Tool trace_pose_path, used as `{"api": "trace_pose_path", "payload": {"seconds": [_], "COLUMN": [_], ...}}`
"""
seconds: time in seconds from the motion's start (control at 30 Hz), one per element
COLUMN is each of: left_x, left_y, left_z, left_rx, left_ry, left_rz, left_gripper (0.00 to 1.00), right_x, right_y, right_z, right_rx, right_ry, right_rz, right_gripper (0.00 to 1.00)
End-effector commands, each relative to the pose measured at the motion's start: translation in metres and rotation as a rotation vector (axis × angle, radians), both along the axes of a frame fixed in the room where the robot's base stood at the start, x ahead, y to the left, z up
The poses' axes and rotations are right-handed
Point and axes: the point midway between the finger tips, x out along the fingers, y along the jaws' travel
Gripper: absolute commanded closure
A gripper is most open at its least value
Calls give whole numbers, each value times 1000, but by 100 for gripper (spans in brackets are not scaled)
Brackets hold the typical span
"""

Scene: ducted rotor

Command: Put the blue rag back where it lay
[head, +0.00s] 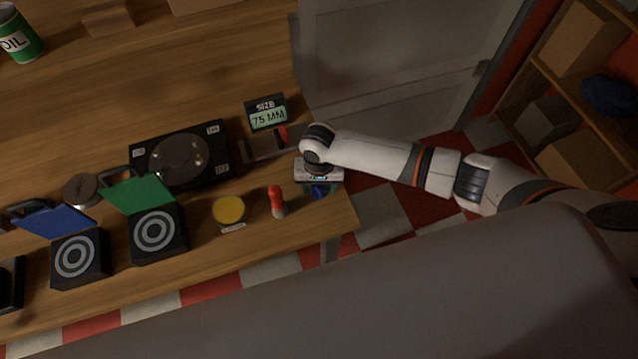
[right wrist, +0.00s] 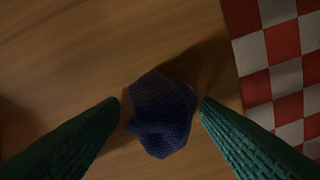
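The blue rag (right wrist: 162,115) is a crumpled dark-blue bundle in the right wrist view, at or just above the wooden table. A small blue part of it (head: 319,191) shows in the head view near the table's right edge, mostly hidden under my right wrist. My right gripper (right wrist: 160,104) points down with its green fingers on either side of the rag. A narrow gap shows between each fingertip and the cloth, so it is open. My left gripper is in neither view.
The wooden table (head: 75,110) ends close to the right of the rag, above a red-and-white checked floor (head: 385,215). A red-topped cylinder (head: 277,203) and a yellow disc (head: 229,210) stand to the left. A size display (head: 267,114) is behind.

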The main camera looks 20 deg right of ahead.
Motion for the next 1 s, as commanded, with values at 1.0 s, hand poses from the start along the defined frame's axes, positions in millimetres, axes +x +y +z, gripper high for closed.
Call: {"api": "trace_pose_path", "payload": {"seconds": [1.0], "left_x": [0], "left_y": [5], "left_z": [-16], "left_rx": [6], "left_ry": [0], "left_rz": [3], "left_gripper": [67], "right_x": [1], "right_y": [0], "right_z": [105], "right_rx": [2], "right_ry": [-4], "right_rz": [1], "right_gripper": [24]}}
